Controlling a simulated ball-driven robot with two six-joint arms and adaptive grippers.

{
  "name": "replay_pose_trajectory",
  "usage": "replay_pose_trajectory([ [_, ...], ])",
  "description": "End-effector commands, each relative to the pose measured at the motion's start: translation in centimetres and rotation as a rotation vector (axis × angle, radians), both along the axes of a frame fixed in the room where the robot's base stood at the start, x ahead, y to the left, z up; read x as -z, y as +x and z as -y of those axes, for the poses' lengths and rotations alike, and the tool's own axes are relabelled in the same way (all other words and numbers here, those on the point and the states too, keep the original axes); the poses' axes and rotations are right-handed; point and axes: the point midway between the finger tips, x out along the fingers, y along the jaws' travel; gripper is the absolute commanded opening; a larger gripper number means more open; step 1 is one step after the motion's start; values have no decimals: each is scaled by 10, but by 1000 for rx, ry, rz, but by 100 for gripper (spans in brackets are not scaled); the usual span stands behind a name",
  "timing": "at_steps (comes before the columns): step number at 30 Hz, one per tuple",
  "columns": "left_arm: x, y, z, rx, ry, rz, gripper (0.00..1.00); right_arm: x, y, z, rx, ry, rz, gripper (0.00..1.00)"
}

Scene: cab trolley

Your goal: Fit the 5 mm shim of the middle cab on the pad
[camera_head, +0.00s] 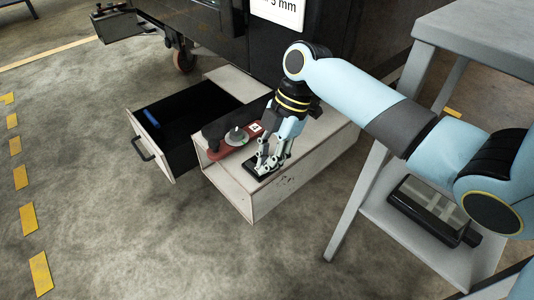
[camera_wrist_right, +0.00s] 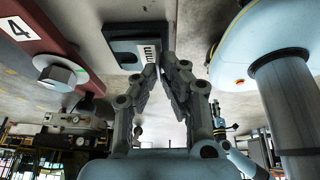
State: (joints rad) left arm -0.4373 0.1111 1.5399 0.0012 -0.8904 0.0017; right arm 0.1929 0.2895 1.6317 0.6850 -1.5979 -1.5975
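In the head view my right gripper (camera_head: 270,162) reaches down to a black pad (camera_head: 252,171) on top of a pale box, near its front end. In the wrist view a grey slotted shim (camera_wrist_right: 126,47) with stripe marks lies flat against the dark pad (camera_wrist_right: 128,66). My right gripper's fingertips (camera_wrist_right: 160,66) are nearly together at the shim's striped end and look closed on it. The fingers hide part of that end, and whether the shim is fully seated cannot be told. My left gripper is not in view.
A red plate (camera_head: 226,151) with a round bolt and a number label lies on the box beside the pad. An open drawer (camera_head: 147,124) holding a blue item (camera_head: 151,118) is left of the box. A grey table (camera_head: 372,190) with a dark case (camera_head: 428,211) stands right.

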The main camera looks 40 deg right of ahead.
Motion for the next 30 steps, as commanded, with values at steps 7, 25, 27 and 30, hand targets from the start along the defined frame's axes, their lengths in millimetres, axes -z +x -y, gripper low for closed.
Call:
replay_pose_trajectory([
  [7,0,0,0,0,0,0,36,0,0,0,0,0,0,0],
  [25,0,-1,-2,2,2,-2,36,-7,0,0,-1,-1,2,33],
  [27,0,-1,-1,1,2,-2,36,-17,1,0,-1,-1,4,33],
  [30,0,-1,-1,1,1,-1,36,-38,1,1,-2,-2,4,33],
])
